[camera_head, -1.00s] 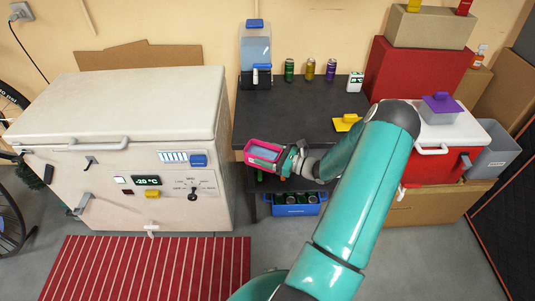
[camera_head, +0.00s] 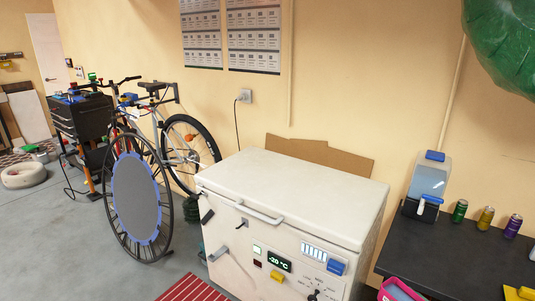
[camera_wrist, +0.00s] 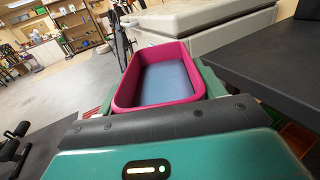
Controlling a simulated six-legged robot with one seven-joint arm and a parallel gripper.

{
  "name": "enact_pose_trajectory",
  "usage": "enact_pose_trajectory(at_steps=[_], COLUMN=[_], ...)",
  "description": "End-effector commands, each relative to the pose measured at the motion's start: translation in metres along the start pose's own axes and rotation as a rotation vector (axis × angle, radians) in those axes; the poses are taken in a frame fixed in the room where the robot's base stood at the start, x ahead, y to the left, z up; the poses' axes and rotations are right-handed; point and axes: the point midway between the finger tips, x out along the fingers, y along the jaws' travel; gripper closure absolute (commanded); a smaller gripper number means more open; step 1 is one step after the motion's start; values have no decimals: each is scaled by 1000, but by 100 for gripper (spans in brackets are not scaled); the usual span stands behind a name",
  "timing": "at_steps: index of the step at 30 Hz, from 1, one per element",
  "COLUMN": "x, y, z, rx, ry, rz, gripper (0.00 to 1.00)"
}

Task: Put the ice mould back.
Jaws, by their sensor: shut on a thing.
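The ice mould (camera_wrist: 168,85) is a pink open tray with a blue-grey inside. In the wrist view my gripper (camera_wrist: 160,98) is shut on it, with green finger parts at both sides. The mould looks roughly level and is held clear of the dark table's edge. In the head view only part of the pink mould (camera_head: 399,291) shows at the bottom edge, and my gripper is out of that picture. The white chest freezer (camera_head: 290,195) stands to the left of the mould with its lid down. Its display (camera_head: 279,262) reads -20 °C.
The dark table (camera_head: 470,250) at the right holds a water dispenser (camera_head: 426,185) and several cans (camera_head: 486,217). A spoked wheel (camera_head: 138,205) stands left of the freezer, with a bicycle (camera_head: 180,140) behind it. A red striped mat (camera_head: 192,289) lies in front; open floor is at the left.

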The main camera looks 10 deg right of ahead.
Motion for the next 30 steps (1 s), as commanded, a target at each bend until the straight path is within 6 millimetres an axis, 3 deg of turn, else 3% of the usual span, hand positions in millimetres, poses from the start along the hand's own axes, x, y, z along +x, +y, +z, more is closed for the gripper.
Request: enact_pose_trajectory(at_steps=[12, 20, 24, 30], x=[105, 154, 178, 201], y=[74, 128, 165, 215], z=[1, -5, -12, -23], rx=[5, 8, 11, 9], ry=[-3, -3, -1, 0], rz=[-121, -228, -290, -358], gripper=[74, 74, 74, 74])
